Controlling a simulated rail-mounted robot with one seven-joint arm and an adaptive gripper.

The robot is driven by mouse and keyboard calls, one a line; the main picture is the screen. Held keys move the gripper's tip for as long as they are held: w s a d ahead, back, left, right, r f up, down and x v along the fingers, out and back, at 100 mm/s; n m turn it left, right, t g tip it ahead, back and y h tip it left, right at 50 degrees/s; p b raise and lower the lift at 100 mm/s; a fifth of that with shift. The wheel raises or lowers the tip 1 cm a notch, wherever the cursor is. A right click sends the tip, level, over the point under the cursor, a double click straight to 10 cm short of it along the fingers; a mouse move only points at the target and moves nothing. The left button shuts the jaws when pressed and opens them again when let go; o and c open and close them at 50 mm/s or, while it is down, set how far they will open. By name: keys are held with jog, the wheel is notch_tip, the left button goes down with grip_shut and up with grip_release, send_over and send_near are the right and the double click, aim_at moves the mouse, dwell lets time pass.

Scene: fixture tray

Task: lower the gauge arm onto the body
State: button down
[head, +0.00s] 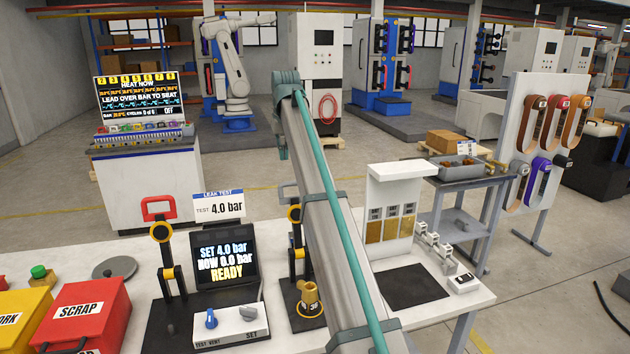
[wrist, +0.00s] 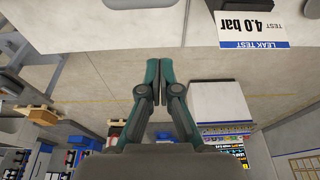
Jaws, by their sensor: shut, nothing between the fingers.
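My gripper (wrist: 159,66) shows in the wrist view with its two teal-edged fingertips together and nothing between them. In the head view, a raised black arm with yellow joints and a red loop handle (head: 158,208) stands left of the test display. A second black, yellow-jointed upright (head: 296,235) stands right of the display, partly behind my arm. A brass body (head: 308,298) sits upright at its foot. I cannot tell for sure which upright carries the gauge.
The display (head: 226,262) reads SET 4.0 bar, NOW 0.0 bar, READY. A control box (head: 228,325) with a blue lever stands before it. A red SCRAP bin (head: 85,310) is at left. A LEAK TEST sign (head: 219,206) stands behind; it also shows upside down in the wrist view (wrist: 252,25).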

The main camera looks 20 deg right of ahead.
notch_tip(320, 180, down, 8)
jog(key=s+d+p, duration=0.1)
jog(key=p, duration=0.4)
jog(key=shift+d+r, duration=0.15)
jog(key=shift+d, duration=0.25)
jog(key=shift+s, duration=0.15)
